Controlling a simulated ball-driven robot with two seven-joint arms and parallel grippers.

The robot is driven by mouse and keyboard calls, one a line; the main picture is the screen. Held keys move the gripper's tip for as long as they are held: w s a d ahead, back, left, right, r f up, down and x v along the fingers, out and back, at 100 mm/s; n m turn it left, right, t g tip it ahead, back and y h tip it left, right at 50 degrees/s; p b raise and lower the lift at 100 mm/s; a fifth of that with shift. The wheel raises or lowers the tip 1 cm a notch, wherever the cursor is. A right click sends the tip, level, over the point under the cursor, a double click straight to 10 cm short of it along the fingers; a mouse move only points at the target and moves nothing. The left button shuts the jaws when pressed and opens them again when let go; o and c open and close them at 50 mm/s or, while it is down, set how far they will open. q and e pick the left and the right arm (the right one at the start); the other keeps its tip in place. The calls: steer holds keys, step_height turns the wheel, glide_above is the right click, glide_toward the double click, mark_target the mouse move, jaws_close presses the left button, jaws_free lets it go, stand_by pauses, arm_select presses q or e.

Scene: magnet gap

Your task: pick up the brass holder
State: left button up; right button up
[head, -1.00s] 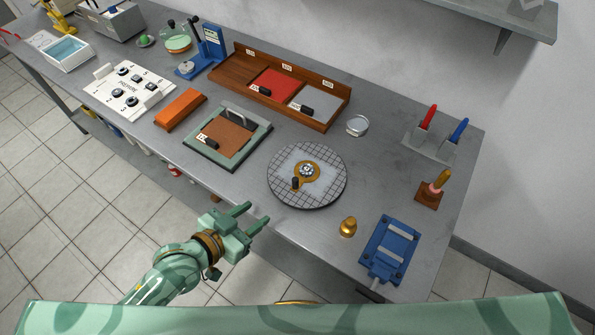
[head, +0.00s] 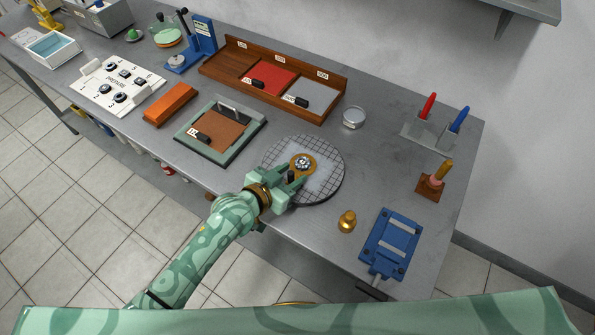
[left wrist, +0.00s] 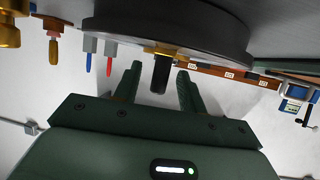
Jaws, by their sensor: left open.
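The brass holder (head: 312,158) lies on the round gridded plate (head: 328,186), with a silver round piece on it and a black handle (head: 291,176) pointing toward my left arm. My left gripper (head: 287,177) is over the plate's near left edge, open, with its fingers on either side of the handle. In the left wrist view the dark handle (left wrist: 161,76) stands between the two open fingers (left wrist: 159,82), with visible gaps on both sides. A strip of brass (left wrist: 163,50) shows above it, under the plate's dark rim. My right gripper is not in view.
A small brass weight-like piece (head: 347,222) and a blue device (head: 390,245) stand right of the plate. A green-framed tray (head: 233,157) is close on the left. A round clear dish (head: 354,117) stands behind.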

arm_select(q)
steer(key=shift+w+d+f, duration=0.15)
steer(key=shift+w+d, duration=0.05)
jaws_close()
